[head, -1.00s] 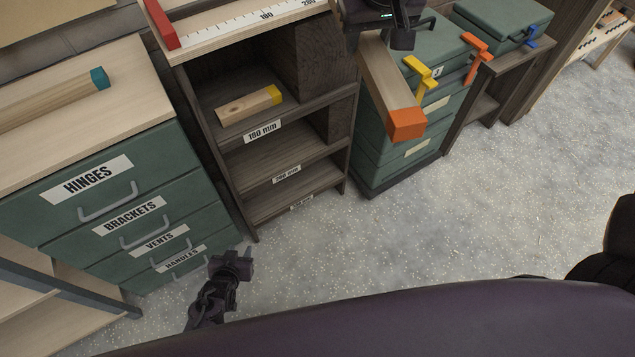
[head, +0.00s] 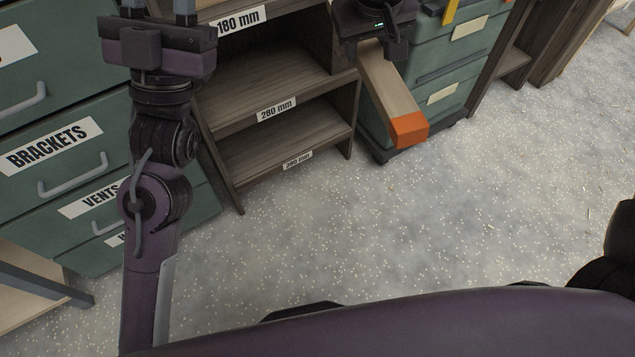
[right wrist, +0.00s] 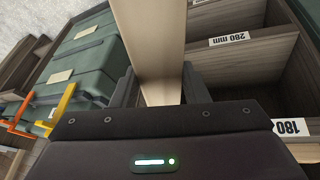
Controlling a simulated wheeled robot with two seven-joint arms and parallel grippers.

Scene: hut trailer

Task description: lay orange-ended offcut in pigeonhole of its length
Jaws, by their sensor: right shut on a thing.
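The orange-ended offcut (head: 390,95) is a pale square-cut length of wood, its orange end toward me and low. My right gripper (head: 375,42) is shut on it, in front of the green drawer unit just right of the pigeonholes. In the right wrist view the offcut (right wrist: 150,45) runs up between the fingers; its ends are not seen there. The brown pigeonhole rack (head: 345,130) has labels 180 mm (head: 241,20), 280 mm (head: 276,109) and a lower, small one (head: 297,161). My left gripper (head: 158,10) is open and empty at the top left, its fingertips cut off.
Green drawers labelled BRACKETS (head: 50,145) and VENTS stand left of the rack. Another green drawer unit (head: 455,65) stands right of it. Yellow (right wrist: 66,98) and orange (right wrist: 22,108) clamps show in the right wrist view. The speckled floor (head: 480,220) is clear.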

